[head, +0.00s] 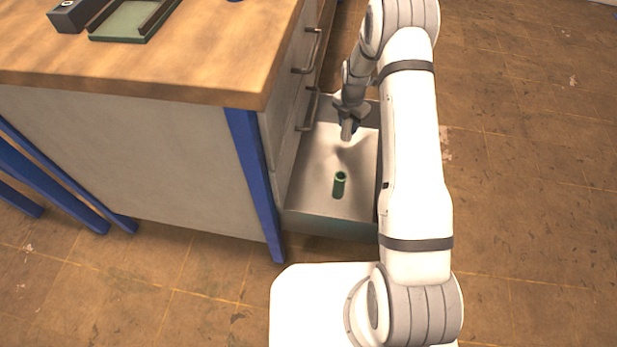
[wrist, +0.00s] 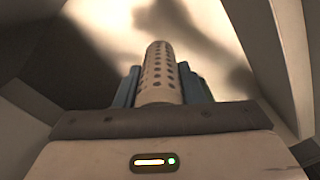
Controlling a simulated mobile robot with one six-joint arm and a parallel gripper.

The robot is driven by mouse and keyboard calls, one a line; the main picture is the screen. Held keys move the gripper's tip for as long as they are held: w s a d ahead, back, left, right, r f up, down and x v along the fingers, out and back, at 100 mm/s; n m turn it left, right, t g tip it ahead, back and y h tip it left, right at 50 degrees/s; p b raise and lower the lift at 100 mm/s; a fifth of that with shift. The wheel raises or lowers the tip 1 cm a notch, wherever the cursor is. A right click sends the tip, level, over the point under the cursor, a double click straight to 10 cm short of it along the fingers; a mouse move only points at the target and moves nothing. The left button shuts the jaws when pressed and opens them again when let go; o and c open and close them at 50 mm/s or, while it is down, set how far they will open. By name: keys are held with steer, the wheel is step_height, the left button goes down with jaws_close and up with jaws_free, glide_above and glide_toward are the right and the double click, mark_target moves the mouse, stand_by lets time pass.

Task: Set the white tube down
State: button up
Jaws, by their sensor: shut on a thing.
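The white tube (wrist: 160,75) is held in my gripper (wrist: 160,92), which is shut on it. In the wrist view the tube has rows of small holes and points away from the gripper, over a pale surface with shadows. In the head view my gripper (head: 348,122) is over the open drawer (head: 313,190), and the tube (head: 347,131) shows small and greyish below it. I cannot tell whether the tube touches the drawer's floor.
The wooden-topped bench (head: 150,60) is at the left, with a green tray (head: 118,35) and a dark box (head: 75,14). Drawer handles (head: 308,108) stick out beside my arm. Open floor lies at the right.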

steer(key=f, duration=0.2)
steer(key=b, duration=0.4)
glide_above(343, 157)
steer(key=shift+n, duration=0.3)
step_height(343, 157, down, 9)
steer(key=shift+f, duration=0.1)
steer(key=shift+f, duration=0.1)
steer(key=o, duration=1)
